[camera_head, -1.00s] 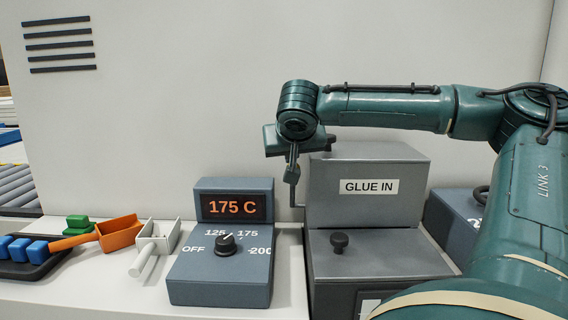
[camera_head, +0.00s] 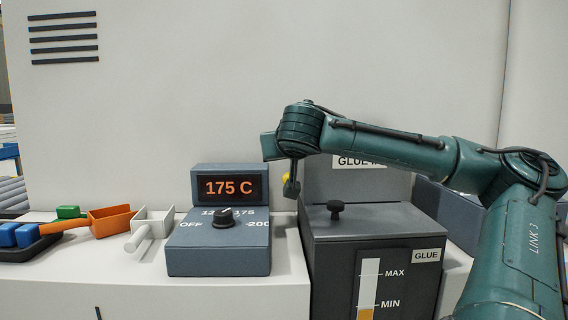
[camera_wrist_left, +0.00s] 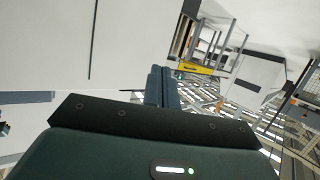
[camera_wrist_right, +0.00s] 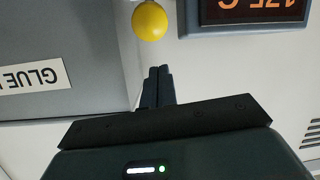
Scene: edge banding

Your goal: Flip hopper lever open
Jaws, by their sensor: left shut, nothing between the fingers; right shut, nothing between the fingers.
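The glue hopper is a grey box; its upper part bears a "GLUE IN" label (camera_head: 358,161), partly hidden by my right arm. A yellow ball knob (camera_head: 286,177), which looks like the lever's end, shows beside the hopper's left edge. It is clear in the right wrist view (camera_wrist_right: 150,21), just beyond the fingertips. My right gripper (camera_head: 291,188) points down with its fingers shut and empty; it overlaps the knob in the head view, and contact cannot be told. My left gripper (camera_wrist_left: 163,72) is shut and empty, away from the hopper and outside the head view.
The lower glue box (camera_head: 338,265) has a black knob (camera_head: 335,209) and a MAX/MIN gauge (camera_head: 368,290). Left of it stand the "175 C" heater control (camera_head: 218,250), a white scoop (camera_head: 152,228) and an orange scoop (camera_head: 110,221). A pale wall (camera_head: 200,90) stands behind.

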